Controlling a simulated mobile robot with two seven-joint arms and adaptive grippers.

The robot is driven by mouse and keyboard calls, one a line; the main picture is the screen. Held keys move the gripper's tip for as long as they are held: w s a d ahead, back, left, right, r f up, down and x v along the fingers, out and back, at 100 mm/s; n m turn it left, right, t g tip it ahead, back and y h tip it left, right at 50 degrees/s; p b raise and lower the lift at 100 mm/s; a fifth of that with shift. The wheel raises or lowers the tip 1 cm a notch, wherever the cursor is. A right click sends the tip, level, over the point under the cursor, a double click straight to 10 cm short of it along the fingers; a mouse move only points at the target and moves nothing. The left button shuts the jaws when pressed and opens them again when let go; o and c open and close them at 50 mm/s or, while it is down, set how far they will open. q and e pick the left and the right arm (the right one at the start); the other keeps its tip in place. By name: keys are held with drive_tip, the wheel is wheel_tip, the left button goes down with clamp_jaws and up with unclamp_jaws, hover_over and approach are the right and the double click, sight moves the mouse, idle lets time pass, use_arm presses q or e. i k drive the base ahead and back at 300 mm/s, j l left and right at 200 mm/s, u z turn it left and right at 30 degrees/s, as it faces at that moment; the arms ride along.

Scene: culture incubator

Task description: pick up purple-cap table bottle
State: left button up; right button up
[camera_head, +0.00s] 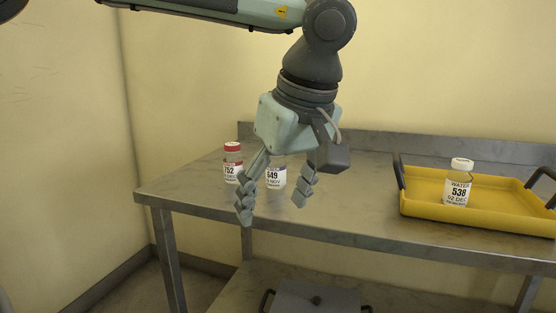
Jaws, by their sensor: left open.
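The bottle labelled 649 (276,177) stands upright on the metal table, behind and between the fingers of my left gripper. A little purple shows at its top; the rest of its cap is hidden by the gripper. My left gripper (272,208) points down with its two fingers spread, open and holding nothing. It hangs in front of the bottle as seen from the head; I cannot tell how far apart in depth they are. My right gripper is not in view.
A red-capped bottle (232,162) labelled 752 stands close to the left. At right a yellow tray (417,203) with dark handles holds a white-capped bottle (458,184) labelled WATER 538. The table (345,226) has a raised back edge. A grey lidded box (318,298) sits below.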

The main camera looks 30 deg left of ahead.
sight(276, 171)
drive_tip(key=i+j, duration=0.7)
drive_tip(key=i, duration=0.15)
